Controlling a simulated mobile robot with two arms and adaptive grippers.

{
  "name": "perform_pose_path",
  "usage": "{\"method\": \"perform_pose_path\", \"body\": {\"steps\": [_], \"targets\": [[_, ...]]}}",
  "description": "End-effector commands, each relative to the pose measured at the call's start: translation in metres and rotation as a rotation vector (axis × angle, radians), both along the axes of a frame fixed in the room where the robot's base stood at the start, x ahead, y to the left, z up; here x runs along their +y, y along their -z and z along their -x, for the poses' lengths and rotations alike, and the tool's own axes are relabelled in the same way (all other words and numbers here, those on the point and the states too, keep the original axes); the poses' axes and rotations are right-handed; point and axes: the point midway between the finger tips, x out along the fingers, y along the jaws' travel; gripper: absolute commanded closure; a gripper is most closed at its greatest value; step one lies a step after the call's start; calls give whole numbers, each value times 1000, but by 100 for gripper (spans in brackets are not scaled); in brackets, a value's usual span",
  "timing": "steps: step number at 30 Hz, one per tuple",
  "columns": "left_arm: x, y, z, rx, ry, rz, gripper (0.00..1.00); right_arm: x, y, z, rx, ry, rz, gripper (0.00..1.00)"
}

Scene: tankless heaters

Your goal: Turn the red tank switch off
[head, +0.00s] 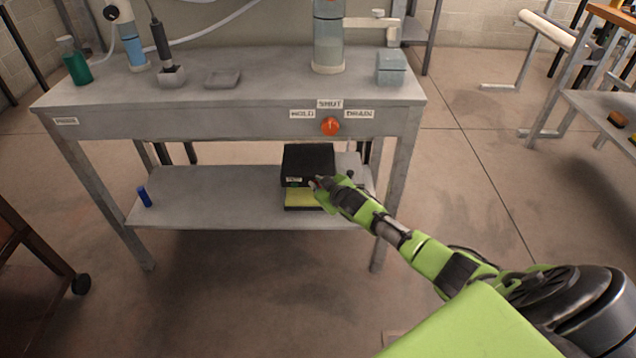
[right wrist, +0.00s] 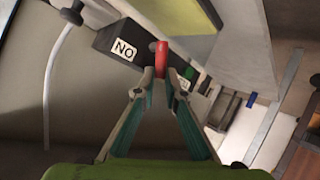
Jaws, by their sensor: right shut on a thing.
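A black box (head: 308,159) sits on the lower shelf of the grey workbench. Its front shows in the right wrist view (right wrist: 112,42) with a white label that reads "NO", seemingly an upside-down "ON", and a second label partly hidden by a finger. A small red switch lever (right wrist: 161,58) sticks out between the labels. My right gripper (head: 318,184) is at the box's front. In the right wrist view its fingertips (right wrist: 160,78) are closed together on the red lever. My left gripper is not in view.
An orange-red knob (head: 330,126) labelled SHUT, HOLD and DRAIN is on the workbench front above the box. A blue cylinder (head: 144,196) stands at the shelf's left; the shelf's middle is bare.

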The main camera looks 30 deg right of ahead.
Motion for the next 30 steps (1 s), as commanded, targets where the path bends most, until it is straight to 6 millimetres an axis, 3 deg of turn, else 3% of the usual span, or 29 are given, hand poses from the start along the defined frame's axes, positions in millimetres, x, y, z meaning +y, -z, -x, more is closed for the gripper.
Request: {"method": "perform_pose_path", "body": {"steps": [8,9,22,30], "targets": [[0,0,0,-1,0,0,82,1,1,0,2,-1,-1,100],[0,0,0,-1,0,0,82,1,1,0,2,-1,-1,82],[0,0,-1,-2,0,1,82,1,-1,4,0,-1,0,82],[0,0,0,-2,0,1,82,4,-15,30,0,-2,0,82]]}}
